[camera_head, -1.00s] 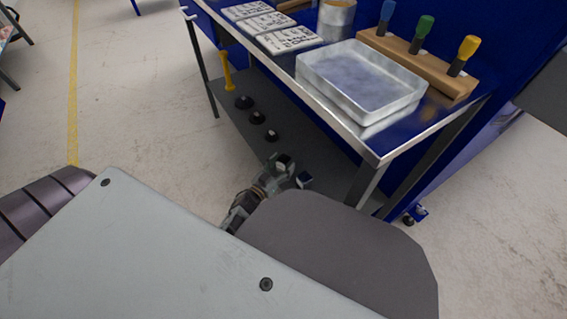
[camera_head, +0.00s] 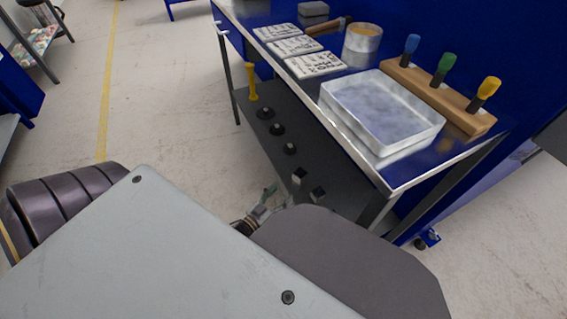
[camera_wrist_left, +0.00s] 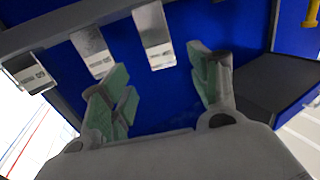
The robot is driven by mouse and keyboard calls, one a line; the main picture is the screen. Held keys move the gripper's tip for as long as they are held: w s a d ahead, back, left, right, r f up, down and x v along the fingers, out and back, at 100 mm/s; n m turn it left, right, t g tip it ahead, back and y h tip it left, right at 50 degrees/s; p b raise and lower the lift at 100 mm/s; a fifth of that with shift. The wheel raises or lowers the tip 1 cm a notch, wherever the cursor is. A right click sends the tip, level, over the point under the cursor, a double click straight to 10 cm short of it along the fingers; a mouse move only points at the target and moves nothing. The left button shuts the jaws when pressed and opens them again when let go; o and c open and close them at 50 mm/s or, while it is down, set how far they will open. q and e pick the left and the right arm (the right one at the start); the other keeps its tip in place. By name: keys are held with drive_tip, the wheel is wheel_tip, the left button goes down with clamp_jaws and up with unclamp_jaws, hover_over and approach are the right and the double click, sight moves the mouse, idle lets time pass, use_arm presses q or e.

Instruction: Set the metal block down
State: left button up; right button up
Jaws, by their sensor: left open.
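My left gripper (camera_head: 272,196) shows small at the near end of the lower shelf, partly hidden behind my own grey body. In the left wrist view its two fingers (camera_wrist_left: 160,92) are spread apart, with nothing between them. A grey block (camera_head: 314,8) lies at the back of the bench top, well away from the gripper; I cannot tell whether it is the metal block. Several silver, block-like pieces, one at the centre (camera_wrist_left: 153,35), show beyond the fingers in the wrist view; I cannot tell what they are. My right gripper is out of view.
The bench (camera_head: 400,188) carries a clear tray (camera_head: 385,110), a wooden screwdriver rack (camera_head: 415,85), a can (camera_head: 362,40) and white cards (camera_head: 315,64). The dark lower shelf (camera_head: 258,140) holds a yellow piece (camera_head: 251,82) and several small dark pieces. Open floor lies left.

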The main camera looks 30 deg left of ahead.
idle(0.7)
use_arm(q)
drive_tip(key=s+d+r+g+h, duration=0.1)
drive_tip(key=s+d+g, duration=0.4)
drive_tip(key=d, duration=0.3)
drive_tip(key=s+d+g, duration=0.5)
drive_tip(key=d+g, duration=0.1)
drive_tip(key=d, duration=0.2)
drive_tip(key=shift+d+r+h, duration=0.35)
drive_tip(key=shift+r+h, duration=0.05)
idle(1.3)
drive_tip(key=shift+s, duration=0.1)
